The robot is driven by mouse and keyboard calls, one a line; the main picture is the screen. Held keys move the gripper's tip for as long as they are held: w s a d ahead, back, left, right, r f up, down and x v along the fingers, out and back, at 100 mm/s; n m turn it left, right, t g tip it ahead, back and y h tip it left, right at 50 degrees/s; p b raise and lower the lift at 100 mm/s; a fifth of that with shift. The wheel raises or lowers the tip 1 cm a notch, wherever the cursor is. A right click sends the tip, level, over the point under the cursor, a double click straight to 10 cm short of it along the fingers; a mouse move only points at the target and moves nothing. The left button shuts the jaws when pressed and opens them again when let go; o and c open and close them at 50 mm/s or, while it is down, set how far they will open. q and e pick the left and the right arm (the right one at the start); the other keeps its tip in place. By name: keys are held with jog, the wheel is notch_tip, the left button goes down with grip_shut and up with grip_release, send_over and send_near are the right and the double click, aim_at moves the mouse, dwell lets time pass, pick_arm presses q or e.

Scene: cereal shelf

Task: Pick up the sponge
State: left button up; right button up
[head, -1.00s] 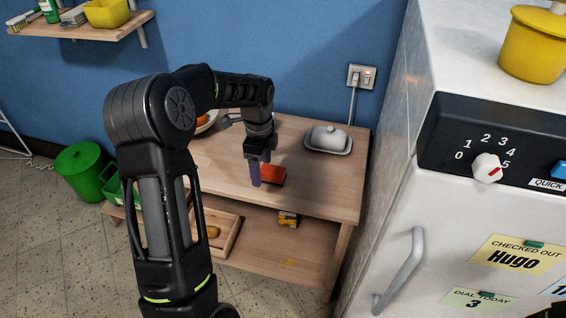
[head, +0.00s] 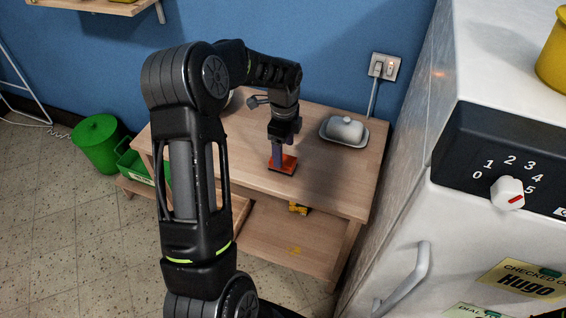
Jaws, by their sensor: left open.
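A red-orange block with a dark edge (head: 287,169), which looks like the sponge, lies flat on the top of the wooden table (head: 330,185). My left gripper (head: 282,161) points down right at it, with its purple-grey fingers apart. The fingertips overlap the block in the picture and hide part of it. I cannot tell whether they touch it or stand on either side of it. My right gripper is not in view.
A white covered butter dish (head: 345,131) stands on the table, right of my gripper. A small yellow item (head: 298,208) lies on the lower shelf. The white appliance (head: 395,200) borders the right side. Green bins (head: 97,145) stand at left.

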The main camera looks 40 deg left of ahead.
pick_arm(q)
jog(key=shift+a+f+p, duration=0.15)
jog(key=shift+f+p, duration=0.35)
jog(key=shift+f, duration=2.1)
jog(key=shift+c, duration=0.2)
jog(key=c, duration=1.4)
